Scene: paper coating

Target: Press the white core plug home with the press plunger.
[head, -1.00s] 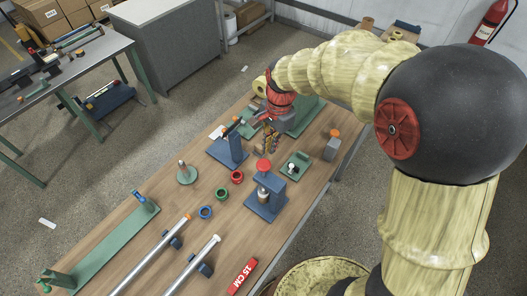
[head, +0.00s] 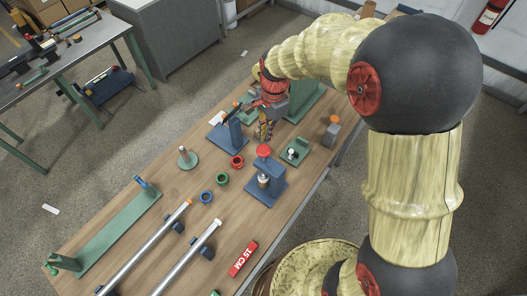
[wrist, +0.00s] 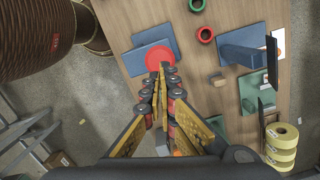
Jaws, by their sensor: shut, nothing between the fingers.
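The press (head: 265,190) is a blue-grey stand with a red knob (head: 264,151) on top of its plunger, near the middle of the table. A pale cylinder (head: 263,181) stands under the press head; I cannot tell the white core plug apart in it. My gripper (head: 266,136) is just behind the knob in the head view, pointing down, shut and empty. In the wrist view the fingertips (wrist: 163,69) overlap the lower edge of the round red knob (wrist: 160,54). I cannot tell whether they touch it. The press base (wrist: 133,61) shows around the knob.
A green plate with a white-topped part (head: 291,153) lies right of the press. A blue-grey stand (head: 229,132) is behind left. Red (head: 237,161), green (head: 222,179) and blue (head: 206,197) rings lie left. Two long tubes and a red 15 CM block (head: 243,258) lie in front.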

